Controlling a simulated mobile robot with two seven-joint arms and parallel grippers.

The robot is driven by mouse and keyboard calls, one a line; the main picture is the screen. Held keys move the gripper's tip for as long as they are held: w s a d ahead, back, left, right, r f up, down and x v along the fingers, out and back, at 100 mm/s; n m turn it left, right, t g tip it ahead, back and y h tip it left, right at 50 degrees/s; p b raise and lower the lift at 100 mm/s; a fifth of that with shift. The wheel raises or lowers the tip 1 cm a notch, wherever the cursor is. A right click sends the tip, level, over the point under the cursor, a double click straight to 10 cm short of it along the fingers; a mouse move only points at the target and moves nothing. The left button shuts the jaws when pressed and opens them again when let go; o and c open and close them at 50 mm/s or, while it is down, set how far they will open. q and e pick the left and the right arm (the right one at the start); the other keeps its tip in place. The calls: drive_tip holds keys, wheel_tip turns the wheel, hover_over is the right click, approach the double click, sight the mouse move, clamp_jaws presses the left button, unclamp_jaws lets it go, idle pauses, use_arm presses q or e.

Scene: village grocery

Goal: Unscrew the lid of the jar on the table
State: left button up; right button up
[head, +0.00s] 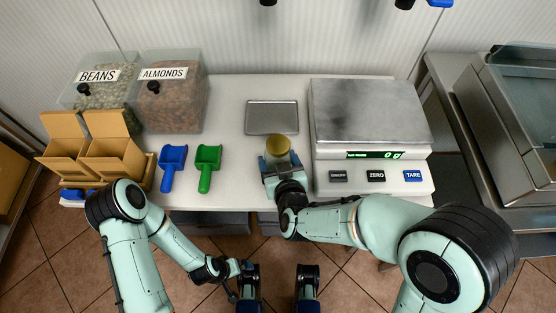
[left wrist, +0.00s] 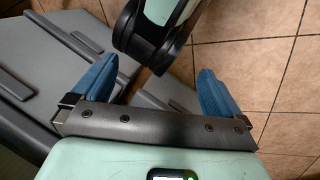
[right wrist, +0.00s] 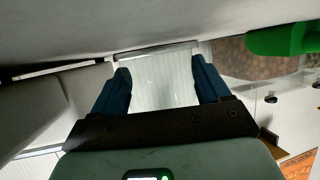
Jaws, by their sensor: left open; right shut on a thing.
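A clear jar (right wrist: 160,85) with a gold lid (head: 278,146) stands upright on the white table, at the front between a flat tray and a scale. My right gripper (head: 281,165) is shut on the jar body from the front, with its blue fingers on either side in the right wrist view (right wrist: 160,65). The lid sits on top of the jar, above the fingers. My left gripper (head: 242,276) is low in front of the table, away from the jar. Its fingers are wide apart and empty in the left wrist view (left wrist: 156,70).
A grey tray (head: 272,117) lies behind the jar; a scale (head: 370,115) stands close at right. A green scoop (head: 207,167), a blue scoop (head: 172,168), bins of beans (head: 98,90) and almonds (head: 172,105), and cardboard boxes (head: 115,158) stand at left. Free table lies left of the jar.

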sight(281, 157)
wheel_tip(281, 157, up, 6)
drive_tip(key=shift+f+p, duration=0.1)
drive_tip(key=shift+p, duration=1.15)
wheel_tip(281, 157, up, 12)
drive_tip(key=p, duration=0.6)
use_arm(q)
drive_tip(key=s+d+r+g+p, duration=0.1)
drive_tip(key=s+d+r+g, duration=0.1)
drive_tip(key=s+r, duration=0.4)
drive_tip(key=shift+r+h, duration=0.4)
drive_tip(key=shift+r, duration=1.25)
use_arm(e)
drive_tip(key=shift+r, duration=0.85)
use_arm(q)
drive_tip(key=shift+s, duration=0.15)
use_arm(e)
drive_tip(key=shift+o, duration=1.3)
drive_tip(key=c, duration=0.6)
